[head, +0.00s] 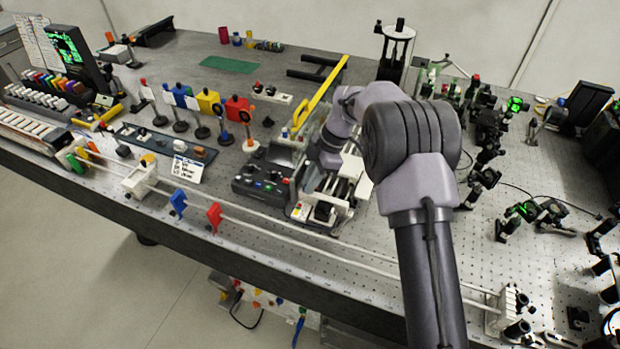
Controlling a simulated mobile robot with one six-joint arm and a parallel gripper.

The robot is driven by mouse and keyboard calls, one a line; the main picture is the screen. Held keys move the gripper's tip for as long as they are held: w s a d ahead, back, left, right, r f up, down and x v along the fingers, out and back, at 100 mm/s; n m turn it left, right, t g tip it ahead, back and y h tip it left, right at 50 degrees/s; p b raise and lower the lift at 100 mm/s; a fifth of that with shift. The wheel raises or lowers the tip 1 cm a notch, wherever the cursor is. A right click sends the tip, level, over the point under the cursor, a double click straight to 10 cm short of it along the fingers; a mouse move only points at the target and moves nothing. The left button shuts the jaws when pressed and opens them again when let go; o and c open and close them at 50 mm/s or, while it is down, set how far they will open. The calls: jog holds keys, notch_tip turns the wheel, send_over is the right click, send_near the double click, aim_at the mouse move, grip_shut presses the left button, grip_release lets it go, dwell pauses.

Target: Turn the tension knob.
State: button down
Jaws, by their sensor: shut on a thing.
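My gripper (312,184) reaches down at the middle of the bench onto a small light-coloured machine with rails and rollers (343,192). The gripper is shut on a small part at the machine's left side, which I take to be the tension knob. The knob is too small and too hidden by the fingers to make out its shape or angle. A dark round part (322,211) shows at the machine's front.
A dark control box (262,184) with coloured buttons stands just left of the machine. A yellow bar (322,92) rises behind it. Colored plates on posts (207,101) stand further left. Long rails (340,258) run along the front edge. Optics (487,125) crowd the right.

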dwell(0.4)
jog(key=c, duration=1.6)
grip_release()
jog(key=p+v, duration=0.5)
jog(key=v, duration=1.2)
jog(key=shift+r, duration=0.25)
